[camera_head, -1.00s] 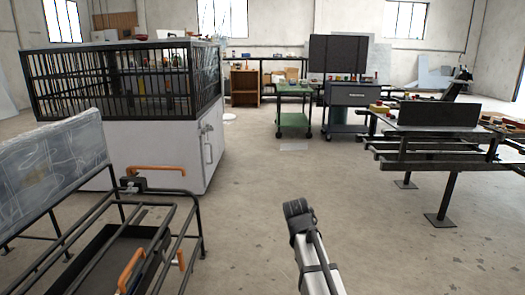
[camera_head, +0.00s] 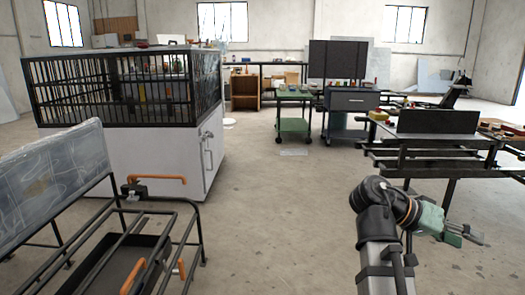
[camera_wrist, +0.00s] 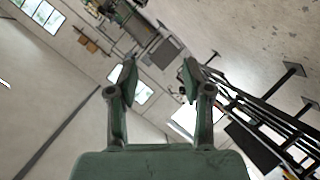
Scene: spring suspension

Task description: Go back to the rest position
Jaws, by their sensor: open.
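My gripper (camera_head: 462,235) is at the lower right in the head view, at the end of my arm, over bare floor and short of the black workbench. In the wrist view my gripper (camera_wrist: 158,80) has its two fingers apart with nothing between them. The wrist view is tilted and looks across the hall at the floor, walls and windows. No object is held.
A black workbench (camera_head: 430,158) with parts on it stands right, beyond my gripper. A caged white cabinet (camera_head: 165,155) and a black-framed cart (camera_head: 195,222) with orange handles stand left. A green trolley (camera_head: 294,125) stands farther back. The middle floor (camera_head: 290,210) is clear.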

